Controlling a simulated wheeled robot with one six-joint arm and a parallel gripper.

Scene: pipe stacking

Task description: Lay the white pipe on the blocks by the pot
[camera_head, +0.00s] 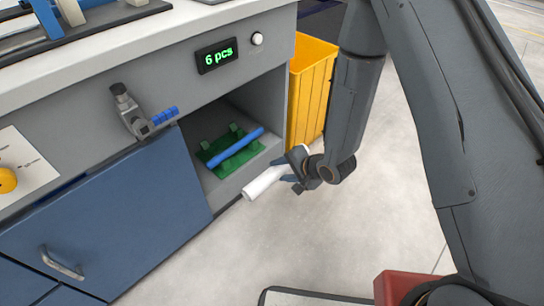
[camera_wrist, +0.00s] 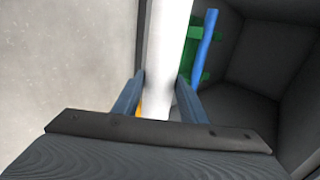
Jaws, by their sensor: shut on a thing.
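The white pipe (camera_head: 263,183) is held in front of the open compartment under the counter, partly hidden behind my gripper (camera_head: 288,176) in the head view. In the wrist view the white pipe (camera_wrist: 167,50) runs between the two blue-grey fingers of my gripper (camera_wrist: 157,98), which is shut on it. Green blocks (camera_head: 215,155) on a green base lie inside the compartment, with a blue pipe (camera_head: 236,148) resting across them. The blue pipe (camera_wrist: 204,50) and green part (camera_wrist: 194,33) also show right of the white pipe in the wrist view. I see no pot.
A yellow bin (camera_head: 310,88) stands right of the compartment, close behind my gripper. A blue cabinet door (camera_head: 110,215) is to the left.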

